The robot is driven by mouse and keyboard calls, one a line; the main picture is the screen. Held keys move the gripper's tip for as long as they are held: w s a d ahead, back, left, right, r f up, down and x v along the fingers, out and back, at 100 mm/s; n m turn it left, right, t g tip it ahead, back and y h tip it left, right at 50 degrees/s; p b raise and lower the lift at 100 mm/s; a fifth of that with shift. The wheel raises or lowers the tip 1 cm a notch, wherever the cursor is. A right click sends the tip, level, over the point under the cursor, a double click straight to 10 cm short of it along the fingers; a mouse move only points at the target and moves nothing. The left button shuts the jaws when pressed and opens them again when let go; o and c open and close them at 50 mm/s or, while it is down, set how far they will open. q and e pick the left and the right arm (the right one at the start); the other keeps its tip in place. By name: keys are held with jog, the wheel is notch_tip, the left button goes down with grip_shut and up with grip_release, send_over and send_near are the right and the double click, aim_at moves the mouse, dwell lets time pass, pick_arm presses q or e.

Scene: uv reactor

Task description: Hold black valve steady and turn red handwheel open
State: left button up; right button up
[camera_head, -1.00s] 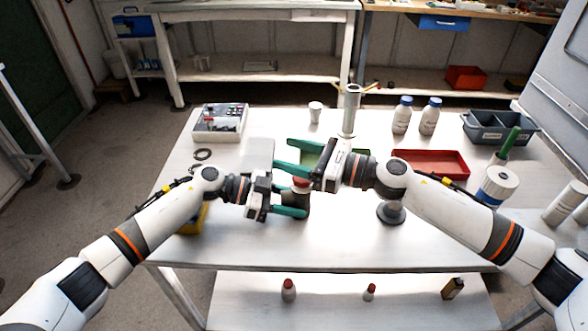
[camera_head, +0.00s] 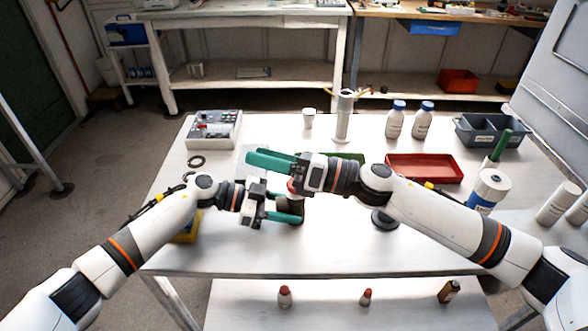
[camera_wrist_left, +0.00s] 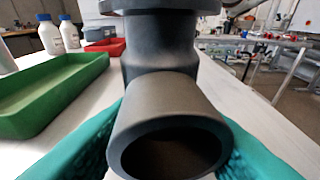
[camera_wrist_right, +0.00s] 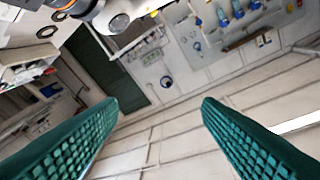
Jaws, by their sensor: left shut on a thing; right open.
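The black valve (camera_head: 297,206) stands on the white table. It shows close up in the left wrist view (camera_wrist_left: 165,105), its round opening facing the camera and a wide flange above. My left gripper (camera_head: 287,208) is shut on it, with a green finger on each side. The red handwheel (camera_head: 292,187) is on top of the valve, mostly hidden by my right gripper in the head view. My right gripper (camera_head: 250,158) is open and empty, above and behind the handwheel, its fingers pointing left. The right wrist view shows only wall and floor between the fingers (camera_wrist_right: 160,105).
A red tray (camera_head: 425,168) and a grey bin (camera_head: 490,140) are at the right. Two white bottles (camera_head: 395,122) and a metal cylinder (camera_head: 343,118) stand behind. A control box (camera_head: 214,130) is at back left.

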jog(key=s+a+r+m+t+y, duration=0.1)
jog(key=s+r+m+t+y, duration=0.2)
jog(key=m, duration=1.1)
jog(key=s+a+r+m+t+y, duration=0.15)
jog(key=s+m+t, duration=0.3)
jog(key=m, duration=0.95)
jog(key=w+d+f+n+t+h, duration=0.1)
jog(key=d+f+n+t+h, duration=0.25)
jog(key=f+n+h, duration=0.55)
jog(key=w+d+f+n+t+h, duration=0.1)
jog(key=d+f+n+t+h, duration=0.35)
jog(key=n+h, duration=0.8)
jog(key=shift+m+g+h, duration=0.5)
jog(key=shift+m+g, duration=0.25)
jog(key=shift+m, duration=0.2)
jog(key=w, duration=0.3)
jog(key=w+f, duration=0.1)
jog(key=w, duration=0.7)
jog(key=shift+a+f, duration=0.15)
jog(key=shift+a, duration=0.15)
